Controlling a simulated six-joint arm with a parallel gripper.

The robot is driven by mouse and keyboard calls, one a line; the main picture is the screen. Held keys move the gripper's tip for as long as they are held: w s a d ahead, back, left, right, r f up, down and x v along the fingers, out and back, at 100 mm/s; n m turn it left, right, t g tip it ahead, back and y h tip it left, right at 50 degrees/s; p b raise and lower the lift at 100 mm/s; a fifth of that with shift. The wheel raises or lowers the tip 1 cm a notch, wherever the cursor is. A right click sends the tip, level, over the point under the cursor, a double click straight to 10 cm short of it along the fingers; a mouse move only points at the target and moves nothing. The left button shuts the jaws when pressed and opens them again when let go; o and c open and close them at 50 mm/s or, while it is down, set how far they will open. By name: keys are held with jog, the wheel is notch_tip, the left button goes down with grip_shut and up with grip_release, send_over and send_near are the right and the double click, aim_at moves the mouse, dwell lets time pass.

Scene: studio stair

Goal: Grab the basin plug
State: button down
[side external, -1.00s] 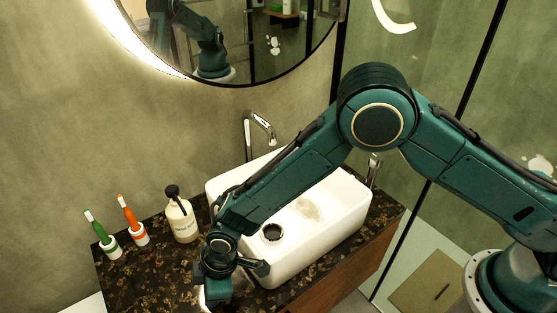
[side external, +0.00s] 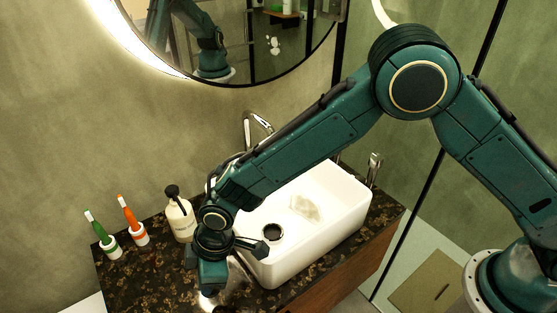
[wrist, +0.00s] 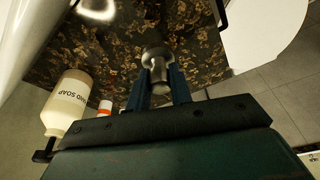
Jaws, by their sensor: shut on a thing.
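The basin plug (wrist: 157,68) is a shiny metal piece with a wide round head and a narrower stem. In the wrist view it sits between the two fingers of my gripper (wrist: 160,88), which is shut on it. The dark speckled counter shows behind it. In the side view my gripper (side external: 211,282) points down over the counter, in front of the white basin (side external: 322,232). The plug cannot be made out clearly there. The basin has an open dark drain hole (side external: 272,232).
A soap bottle (side external: 180,218) stands left of the basin. A tap (side external: 255,128) rises behind the basin. The counter's front left (side external: 150,283) is clear.

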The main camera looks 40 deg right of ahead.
notch_tip(320, 180, up, 14)
dwell(0.4)
